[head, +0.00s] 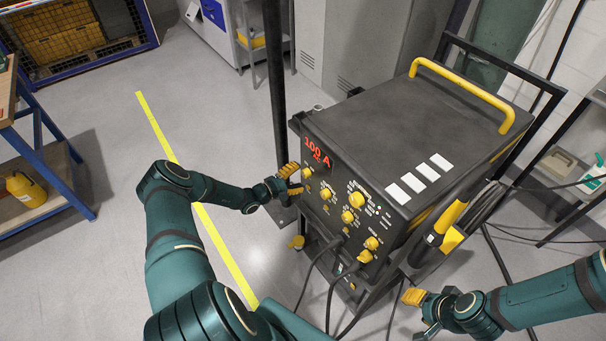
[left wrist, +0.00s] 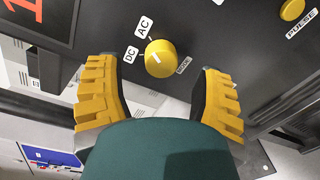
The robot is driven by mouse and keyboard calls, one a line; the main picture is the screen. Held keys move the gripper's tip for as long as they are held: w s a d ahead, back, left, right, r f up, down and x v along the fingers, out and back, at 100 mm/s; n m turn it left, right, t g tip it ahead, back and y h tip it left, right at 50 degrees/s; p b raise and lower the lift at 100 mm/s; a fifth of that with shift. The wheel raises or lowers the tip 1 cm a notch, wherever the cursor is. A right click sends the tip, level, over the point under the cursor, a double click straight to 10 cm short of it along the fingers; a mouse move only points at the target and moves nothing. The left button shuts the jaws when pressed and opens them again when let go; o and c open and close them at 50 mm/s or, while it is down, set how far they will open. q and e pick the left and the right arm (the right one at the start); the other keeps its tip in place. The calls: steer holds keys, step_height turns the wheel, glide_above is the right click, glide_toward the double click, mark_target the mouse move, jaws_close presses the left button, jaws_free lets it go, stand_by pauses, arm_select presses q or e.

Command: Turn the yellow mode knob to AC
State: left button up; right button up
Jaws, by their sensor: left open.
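The yellow mode knob (left wrist: 161,58) is on the dark front panel of the welding machine (head: 400,130). In the left wrist view the DC label (left wrist: 131,54) is to its left, the AC label (left wrist: 143,26) up and left, and the MODE label (left wrist: 183,65) to its right. My left gripper (left wrist: 155,68) is open, one yellow finger on each side of the knob, with gaps to both. In the head view my left gripper (head: 291,180) is at the panel's left edge. My right gripper (head: 420,311) is low at right, away from the panel.
Other yellow knobs, such as the large one (head: 356,199), sit close by on the panel. A red display (head: 317,150) reads 100 A. Cables (head: 335,285) hang from the panel's bottom. A dark post (head: 276,90) stands left of the machine.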

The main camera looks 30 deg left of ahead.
arm_select(q)
steer(key=v, duration=0.9)
steer(key=shift+s, duration=0.2)
steer(key=shift+a+f, duration=0.1)
steer(key=s+d+f+m+g+h, duration=0.15)
steer(key=d+m+g, duration=0.35)
steer(key=d, duration=0.6)
steer(key=s+d+m+g+h, duration=0.25)
steer(key=d+g, duration=0.45)
steer(key=d, duration=0.5)
steer(key=s+d+r+m+g+y+b, duration=0.1)
steer(key=s+d+r+m+y+b, duration=0.1)
steer(key=s+d+r+m+y, duration=0.4)
steer(key=s+d+m+y, duration=0.1)
steer(key=s+d+m, duration=0.1)
steer(key=s, duration=0.3)
steer(key=shift+d+r+g, duration=0.15)
steer(key=shift+d+g, duration=0.25)
steer(key=shift+d, duration=0.35)
